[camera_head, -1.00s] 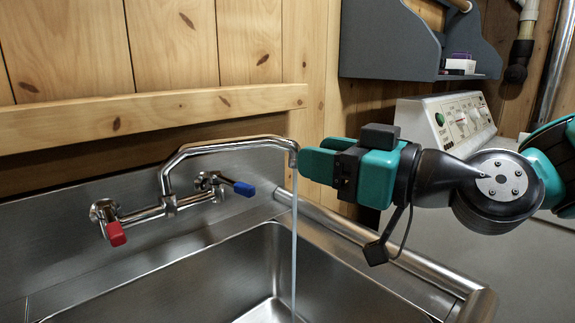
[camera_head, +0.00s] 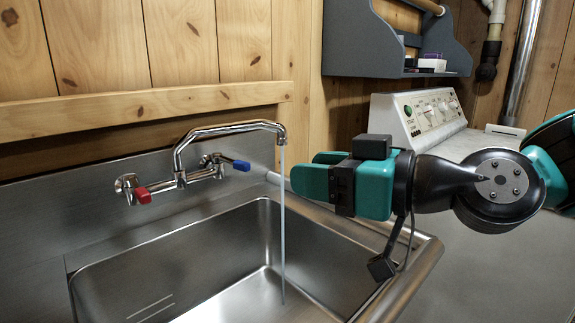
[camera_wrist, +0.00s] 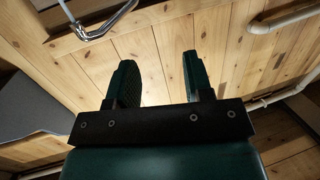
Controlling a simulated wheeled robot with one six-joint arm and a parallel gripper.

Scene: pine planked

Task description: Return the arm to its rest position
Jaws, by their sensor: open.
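My gripper (camera_head: 318,178) is teal and black and points left, held level above the right rim of the sink in the head view. In the wrist view my gripper (camera_wrist: 157,75) has its two fingers apart with nothing between them, only pine planks behind. The chrome faucet (camera_head: 227,128) stands left of the fingers, apart from them in the picture. Its spout pours a thin stream of water (camera_head: 283,215) into the sink. The faucet has a red handle (camera_head: 143,195) and a blue handle (camera_head: 241,165).
A steel sink (camera_head: 165,252) fills the lower left. A white appliance with a control panel (camera_head: 430,112) stands behind my arm. A grey wall shelf (camera_head: 385,50) with small boxes hangs above it. A metal pipe (camera_head: 524,62) runs up the wall at right.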

